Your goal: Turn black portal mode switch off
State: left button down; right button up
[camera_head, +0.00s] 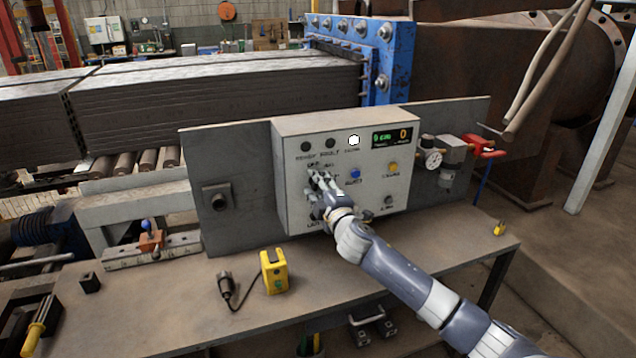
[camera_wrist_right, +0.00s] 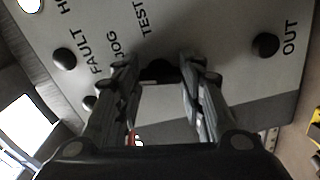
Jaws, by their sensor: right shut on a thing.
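The control box (camera_head: 372,205) stands on the bench, with a pale front holding knobs, buttons and a lit display. My right gripper (camera_head: 322,184) is at the left part of its front, and its fingers mostly cover the black portal mode switch in the head view. In the right wrist view the black switch (camera_wrist_right: 160,70) shows between the fingertips of my right gripper (camera_wrist_right: 160,82), below the words JOG and TEST. The fingers are shut on it. Its exact pointer position is hidden. My left gripper is in neither view.
A yellow device (camera_head: 274,272) and a black corded handset (camera_head: 228,290) lie on the bench (camera_head: 370,295) in front of the box. A gauge (camera_head: 433,159) and red valve (camera_head: 480,146) are at its right. The bench's front right is mostly clear.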

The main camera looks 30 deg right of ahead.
jog(key=shift+n+p, duration=0.4)
jog(key=shift+n, duration=0.8)
jog(key=o, duration=1)
jog(key=shift+o, duration=0.2)
jog(key=v, duration=1.2)
jog(key=shift+f, duration=0.1)
